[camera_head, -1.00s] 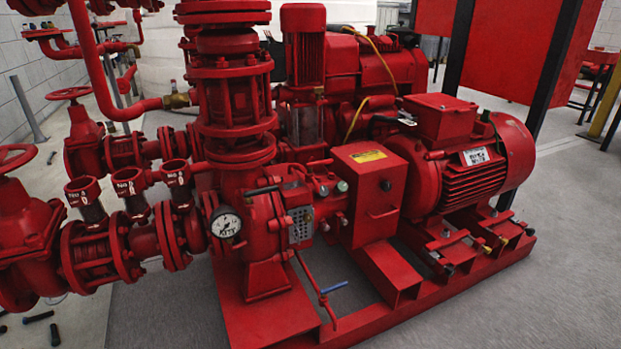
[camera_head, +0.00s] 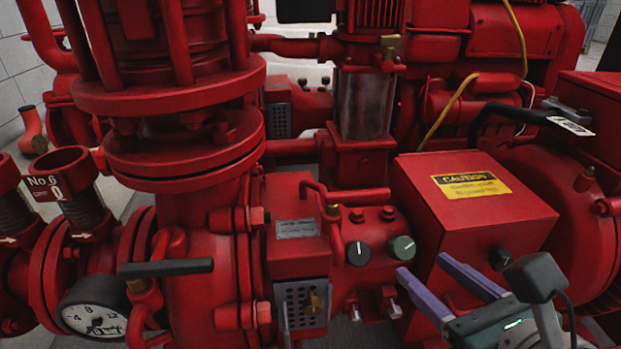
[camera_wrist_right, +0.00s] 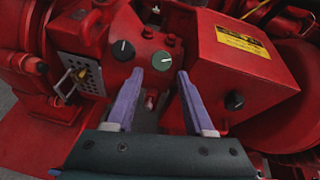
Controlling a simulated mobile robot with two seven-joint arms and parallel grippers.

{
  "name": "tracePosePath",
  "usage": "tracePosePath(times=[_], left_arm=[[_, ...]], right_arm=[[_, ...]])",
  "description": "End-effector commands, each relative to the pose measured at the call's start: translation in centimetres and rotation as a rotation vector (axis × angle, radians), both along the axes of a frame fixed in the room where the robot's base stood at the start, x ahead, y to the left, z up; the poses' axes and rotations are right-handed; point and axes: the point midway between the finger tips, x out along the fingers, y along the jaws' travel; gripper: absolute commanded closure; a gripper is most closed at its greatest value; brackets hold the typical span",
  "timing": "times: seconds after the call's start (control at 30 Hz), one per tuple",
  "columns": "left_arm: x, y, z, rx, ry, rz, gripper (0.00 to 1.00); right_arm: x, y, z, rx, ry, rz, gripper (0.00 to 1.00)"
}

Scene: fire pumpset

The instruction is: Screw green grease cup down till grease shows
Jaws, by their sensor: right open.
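The green grease cup (camera_head: 402,247) is a round dark-green cap with a white mark, on the front of the red pump housing. It also shows in the right wrist view (camera_wrist_right: 163,61), ahead of the gap between the fingers. Just left of it is a similar black cap (camera_head: 357,253) with a white mark. My right gripper (camera_head: 424,267) is open and empty, its two purple fingers pointing at the housing. In the head view its tips are just below and right of the green cup, apart from it as far as I can tell. My left gripper is out of view.
A red box with a yellow caution label (camera_head: 472,186) and a black knob (camera_head: 499,258) stands close right of the caps. A bent red pipe (camera_head: 335,220) and a perforated plate (camera_head: 306,305) are to the left. A pressure gauge (camera_head: 95,308) is at lower left.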

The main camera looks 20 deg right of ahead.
Motion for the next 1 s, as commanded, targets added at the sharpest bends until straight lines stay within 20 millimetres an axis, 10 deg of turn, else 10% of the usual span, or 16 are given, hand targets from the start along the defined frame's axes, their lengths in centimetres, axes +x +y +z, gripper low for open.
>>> tracePosePath(times=[0.4,0.77,1.0], left_arm=[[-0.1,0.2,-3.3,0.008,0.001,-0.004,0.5],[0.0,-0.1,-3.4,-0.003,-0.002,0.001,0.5],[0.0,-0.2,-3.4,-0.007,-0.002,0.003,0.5]], right_arm=[[6.4,-1.1,-2.8,0.002,-0.004,-0.005,0.46],[7.0,-1.2,-2.9,0.003,-0.001,-0.005,0.46],[7.0,-1.2,-2.9,0.003,-0.001,-0.006,0.72]])
